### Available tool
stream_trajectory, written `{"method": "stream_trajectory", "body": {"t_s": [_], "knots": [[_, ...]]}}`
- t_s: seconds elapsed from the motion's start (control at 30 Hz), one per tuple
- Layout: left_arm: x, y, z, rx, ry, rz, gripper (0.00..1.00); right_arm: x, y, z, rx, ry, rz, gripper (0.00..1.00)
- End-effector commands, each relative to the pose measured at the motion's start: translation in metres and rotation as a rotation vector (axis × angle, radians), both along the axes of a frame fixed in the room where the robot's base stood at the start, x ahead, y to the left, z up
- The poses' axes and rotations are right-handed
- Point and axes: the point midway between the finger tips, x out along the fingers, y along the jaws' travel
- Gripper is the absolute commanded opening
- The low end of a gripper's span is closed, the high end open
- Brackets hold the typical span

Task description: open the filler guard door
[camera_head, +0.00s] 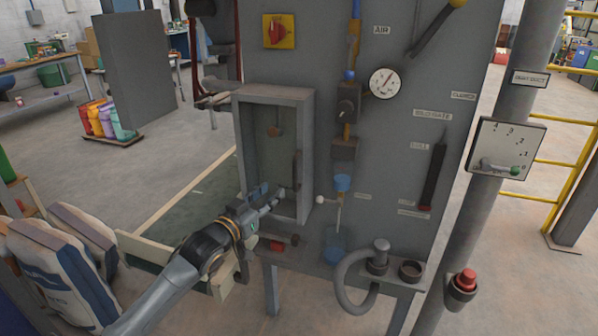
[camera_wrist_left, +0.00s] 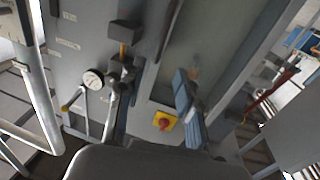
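The filler guard door (camera_head: 268,140) is a tall grey frame with a dull green pane on the front of the grey filler cabinet. It looks shut. A dark upright handle bar (camera_head: 296,170) is on its right side. My left gripper (camera_head: 272,194) is at the lower part of the door, just below the handle bar. Its fingers look apart with nothing between them; whether they touch the door is unclear. In the left wrist view the blue-grey fingers (camera_wrist_left: 188,108) are in front of the pane, and the picture is upside down. My right gripper is not in view.
A pressure gauge (camera_head: 385,83) and valve (camera_head: 348,103) are right of the door, with a red-yellow switch (camera_head: 279,31) above. A curved grey pipe (camera_head: 350,285) sticks out below right. Sacks (camera_head: 60,265) stand at the lower left. Open floor (camera_head: 170,170) lies left of the cabinet.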

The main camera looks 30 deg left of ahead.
Motion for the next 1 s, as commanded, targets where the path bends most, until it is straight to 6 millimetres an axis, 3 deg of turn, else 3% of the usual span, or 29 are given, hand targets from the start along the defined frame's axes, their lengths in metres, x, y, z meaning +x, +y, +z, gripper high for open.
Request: {"method": "stream_trajectory", "body": {"t_s": [0.2, 0.6, 0.8, 1.0], "knots": [[0.039, 0.002, 0.003, 0.001, -0.002, 0.001, 0.35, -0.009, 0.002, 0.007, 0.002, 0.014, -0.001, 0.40], [0.110, 0.005, 0.001, 0.001, 0.001, 0.001, 0.35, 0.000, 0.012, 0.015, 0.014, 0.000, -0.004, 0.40], [0.125, 0.005, 0.000, 0.002, 0.002, 0.000, 0.35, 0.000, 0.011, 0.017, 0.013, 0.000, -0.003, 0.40], [0.128, 0.005, -0.001, 0.002, 0.002, 0.000, 0.35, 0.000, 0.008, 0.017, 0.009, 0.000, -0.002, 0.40]]}}
